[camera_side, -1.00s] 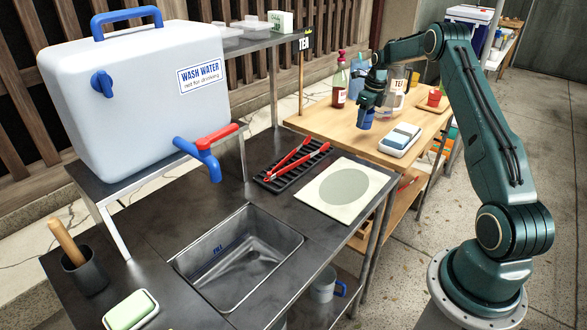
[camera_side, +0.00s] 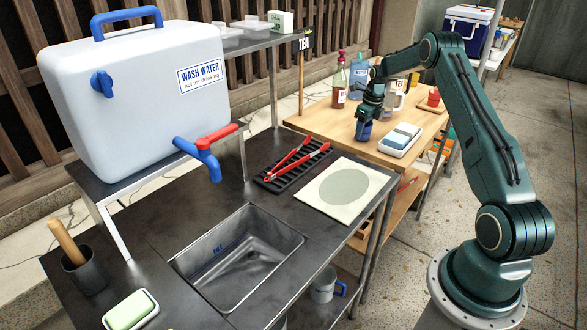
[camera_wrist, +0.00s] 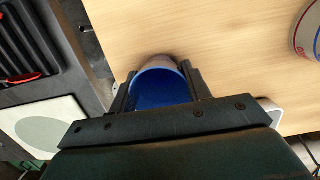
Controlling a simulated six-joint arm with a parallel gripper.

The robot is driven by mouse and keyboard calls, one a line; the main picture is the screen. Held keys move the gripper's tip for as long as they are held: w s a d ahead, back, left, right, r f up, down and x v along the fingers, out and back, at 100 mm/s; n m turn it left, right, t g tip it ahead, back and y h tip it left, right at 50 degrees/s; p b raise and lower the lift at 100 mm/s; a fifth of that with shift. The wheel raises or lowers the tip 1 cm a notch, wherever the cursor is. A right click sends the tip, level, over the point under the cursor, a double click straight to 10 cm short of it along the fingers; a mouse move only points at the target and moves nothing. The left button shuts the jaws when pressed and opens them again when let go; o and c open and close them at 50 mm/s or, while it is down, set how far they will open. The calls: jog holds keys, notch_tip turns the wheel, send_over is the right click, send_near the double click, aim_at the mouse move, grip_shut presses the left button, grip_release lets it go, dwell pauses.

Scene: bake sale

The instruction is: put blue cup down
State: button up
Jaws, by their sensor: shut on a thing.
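The blue cup (camera_wrist: 162,85) is between the two fingers of my gripper (camera_wrist: 160,90) in the wrist view, its open mouth facing the camera. My gripper is shut on it. In the side view the cup (camera_side: 364,131) shows small and blue under my gripper (camera_side: 366,118), low over the wooden table (camera_side: 330,119), near its front edge. I cannot tell whether its base touches the wood.
A white scale-like device (camera_side: 400,140) lies just right of the cup. The wood left of the cup is clear. A metal sink counter (camera_side: 240,195) stands in front.

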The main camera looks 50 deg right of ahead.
aim_at(367, 139)
jog(key=o, duration=1)
jog(key=r, duration=0.4)
jog(key=s+r, duration=0.1)
jog(key=r, duration=0.7)
jog(key=shift+s, duration=0.4)
